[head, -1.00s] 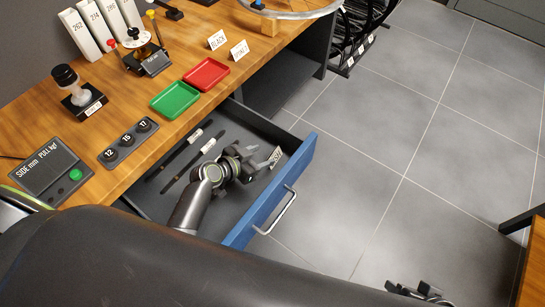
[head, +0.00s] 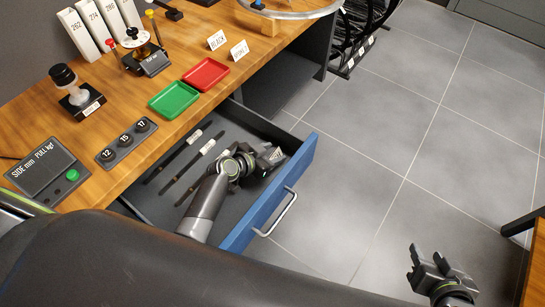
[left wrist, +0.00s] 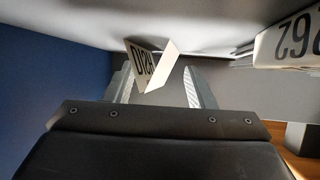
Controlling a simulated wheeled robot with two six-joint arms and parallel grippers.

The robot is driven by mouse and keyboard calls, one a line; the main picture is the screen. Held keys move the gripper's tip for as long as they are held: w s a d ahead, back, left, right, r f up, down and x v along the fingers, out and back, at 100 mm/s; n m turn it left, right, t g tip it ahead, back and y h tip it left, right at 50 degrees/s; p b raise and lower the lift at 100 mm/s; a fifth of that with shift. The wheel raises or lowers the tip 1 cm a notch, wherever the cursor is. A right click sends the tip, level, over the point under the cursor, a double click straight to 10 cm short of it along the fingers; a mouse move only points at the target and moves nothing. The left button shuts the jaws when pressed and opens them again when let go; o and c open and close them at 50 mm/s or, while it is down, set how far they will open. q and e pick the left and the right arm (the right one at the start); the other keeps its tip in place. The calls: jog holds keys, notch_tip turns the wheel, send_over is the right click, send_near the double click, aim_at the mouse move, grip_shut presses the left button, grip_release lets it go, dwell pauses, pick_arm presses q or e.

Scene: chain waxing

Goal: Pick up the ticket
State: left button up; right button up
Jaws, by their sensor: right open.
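The ticket (left wrist: 143,62) is a small folded white card with dark print, standing in the open drawer. In the left wrist view it shows between the two fingers of my left gripper (left wrist: 160,88), which are apart with space on both sides of it. In the head view the ticket (head: 277,155) is partly hidden by my left gripper (head: 266,156), which reaches into the drawer near its blue front. My right gripper (head: 430,262) is open and empty above the floor at the lower right.
On the wooden bench above are a green tray (head: 174,100), a red tray (head: 205,74), two standing cards and a gauge box (head: 47,172).

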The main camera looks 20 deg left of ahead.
pick_arm(q)
jog(key=c, duration=1)
jog(key=shift+r, duration=0.1)
grip_shut()
